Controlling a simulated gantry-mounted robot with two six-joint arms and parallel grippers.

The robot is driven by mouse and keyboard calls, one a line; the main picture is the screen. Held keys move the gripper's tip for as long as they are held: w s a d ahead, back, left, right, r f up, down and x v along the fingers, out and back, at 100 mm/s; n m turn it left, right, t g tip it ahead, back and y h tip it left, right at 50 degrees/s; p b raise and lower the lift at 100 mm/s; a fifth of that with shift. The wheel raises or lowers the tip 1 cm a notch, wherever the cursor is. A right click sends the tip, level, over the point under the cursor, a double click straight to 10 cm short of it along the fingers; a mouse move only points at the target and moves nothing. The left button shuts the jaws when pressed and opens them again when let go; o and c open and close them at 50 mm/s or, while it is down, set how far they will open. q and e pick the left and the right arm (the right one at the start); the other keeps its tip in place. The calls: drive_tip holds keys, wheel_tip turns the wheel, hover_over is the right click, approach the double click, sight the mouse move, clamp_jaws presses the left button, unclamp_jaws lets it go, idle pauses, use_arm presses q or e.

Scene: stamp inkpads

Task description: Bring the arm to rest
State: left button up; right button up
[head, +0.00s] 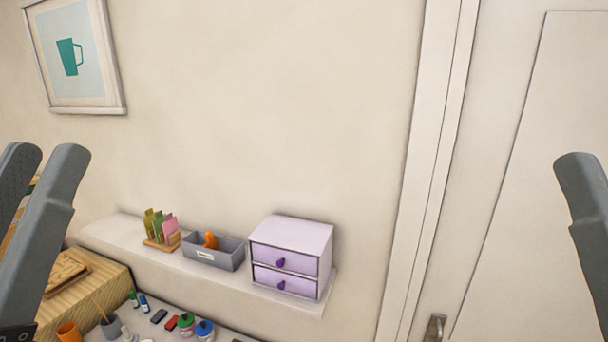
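My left gripper (44,160) is at the left edge, raised in front of the wall, with its two fingers apart and nothing seen between them. One finger of my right gripper (582,165) shows at the right edge; its other finger is out of view. On the desk at the bottom lie a dark pad (158,316) and a red pad (171,323), small and partly cut off by view, apart from both grippers.
A wall shelf (120,233) holds a card rack (161,238), a grey bin (222,258) and a lilac drawer box (291,255). A door (550,220) is at right.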

wheel_tip(320, 180, up, 16)
drive_tip(key=p, duration=1.2)
drive_tip(key=shift+f+p, duration=0.25)
drive_tip(key=shift+p, duration=0.1)
